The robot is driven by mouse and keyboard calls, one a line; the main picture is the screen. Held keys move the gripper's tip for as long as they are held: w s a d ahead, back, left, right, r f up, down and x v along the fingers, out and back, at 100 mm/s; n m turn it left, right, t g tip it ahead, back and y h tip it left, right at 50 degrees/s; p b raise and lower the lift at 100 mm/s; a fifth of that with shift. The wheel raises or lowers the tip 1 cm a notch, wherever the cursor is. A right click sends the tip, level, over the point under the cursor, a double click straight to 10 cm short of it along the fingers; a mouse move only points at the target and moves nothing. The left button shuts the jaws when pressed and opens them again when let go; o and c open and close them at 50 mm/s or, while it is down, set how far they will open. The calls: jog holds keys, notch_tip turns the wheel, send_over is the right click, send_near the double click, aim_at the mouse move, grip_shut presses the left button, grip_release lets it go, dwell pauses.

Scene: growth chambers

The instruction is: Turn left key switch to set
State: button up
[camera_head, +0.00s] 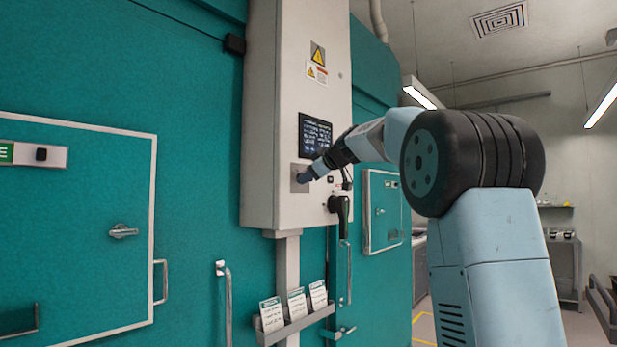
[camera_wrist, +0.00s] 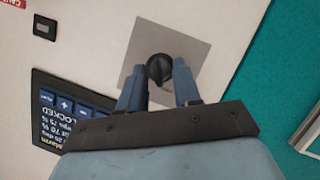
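The key switch is a round dark knob (camera_wrist: 160,69) on a square grey plate (camera_wrist: 191,44), seen in the wrist view. In the head view the plate (camera_head: 297,171) is on the front of the white control cabinet (camera_head: 278,110), below the screen. My gripper (camera_wrist: 160,76) is at the knob, with one blue finger on each side of it. The fingers are apart, and I cannot tell whether they touch the knob. In the head view my gripper (camera_head: 304,177) points at the plate and hides the knob.
A dark screen (camera_head: 316,135) sits above the plate; the screen in the wrist view (camera_wrist: 62,115) reads LOCKED. A black handle (camera_head: 341,207) hangs at the cabinet's lower right. A rack with cards (camera_head: 297,325) is below. Teal chamber doors (camera_head: 75,220) flank the cabinet.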

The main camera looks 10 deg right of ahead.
jog(key=shift+c, duration=0.4)
grip_shut()
jog(key=shift+a, duration=0.1)
jog(key=shift+f, duration=0.1)
jog(key=m+g+y, duration=0.1)
jog(key=m, duration=0.1)
jog(key=m+g+y, duration=0.1)
jog(key=shift+w+d+m, duration=0.15)
jog(key=shift+d+m, duration=0.2)
jog(key=shift+m, duration=0.05)
jog(key=m+y, duration=0.1)
jog(key=m, duration=0.1)
jog(key=m+g+y, duration=0.1)
jog(key=m, duration=0.1)
jog(key=shift+w+d+g+y, duration=0.15)
jog(key=shift+d+g+y, duration=0.05)
jog(key=shift+g+y, duration=0.1)
dwell(0.4)
